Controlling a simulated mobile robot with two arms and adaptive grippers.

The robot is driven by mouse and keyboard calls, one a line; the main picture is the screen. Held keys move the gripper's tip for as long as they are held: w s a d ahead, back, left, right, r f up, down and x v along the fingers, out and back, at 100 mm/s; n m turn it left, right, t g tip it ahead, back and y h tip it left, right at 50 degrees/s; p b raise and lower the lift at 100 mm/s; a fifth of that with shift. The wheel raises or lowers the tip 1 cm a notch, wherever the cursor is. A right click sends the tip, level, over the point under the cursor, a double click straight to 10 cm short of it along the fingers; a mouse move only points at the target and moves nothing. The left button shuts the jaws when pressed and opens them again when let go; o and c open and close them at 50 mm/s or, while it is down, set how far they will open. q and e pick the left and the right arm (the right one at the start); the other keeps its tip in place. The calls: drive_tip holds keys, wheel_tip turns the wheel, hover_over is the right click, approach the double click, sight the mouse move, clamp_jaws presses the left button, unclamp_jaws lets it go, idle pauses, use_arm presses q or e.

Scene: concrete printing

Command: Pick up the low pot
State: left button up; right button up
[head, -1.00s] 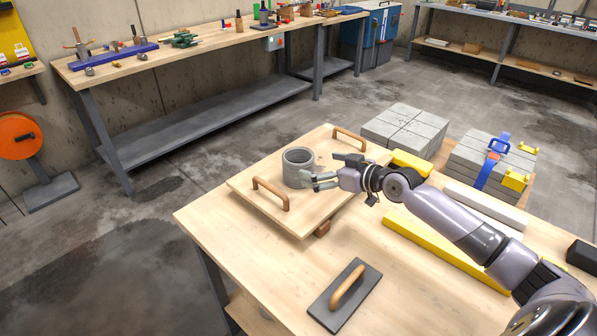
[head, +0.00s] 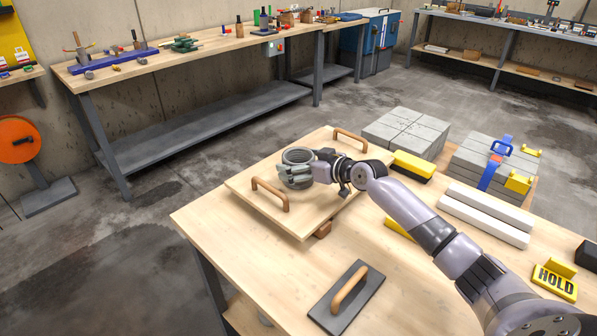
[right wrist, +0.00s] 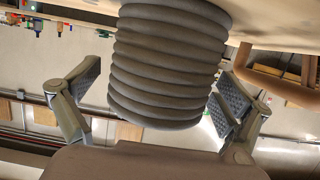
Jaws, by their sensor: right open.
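The low pot (head: 297,155) is a grey, round, ribbed concrete ring with an open top. It stands upright on a wooden board (head: 303,222) with two handles. My right gripper (head: 294,171) is at the pot's near right side, partly covering it in the head view. In the right wrist view the pot (right wrist: 168,70) appears upside down between the two fingers of my right gripper (right wrist: 158,90). The fingers are open, one on each side, with a visible gap to the left finger. My left gripper is out of view.
Wooden handles (head: 270,193) and (head: 350,140) rise from the board on both sides of the pot. A float trowel (head: 346,298) lies on the table (head: 250,270) in front. Grey blocks (head: 405,132), white bars (head: 485,215) and a yellow HOLD sign (head: 555,281) are to the right.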

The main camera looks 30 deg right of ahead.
drive_tip(key=shift+c, duration=0.3)
drive_tip(key=c, duration=1.7)
drive_tip(key=shift+r, duration=0.1)
drive_tip(key=shift+c, duration=0.5)
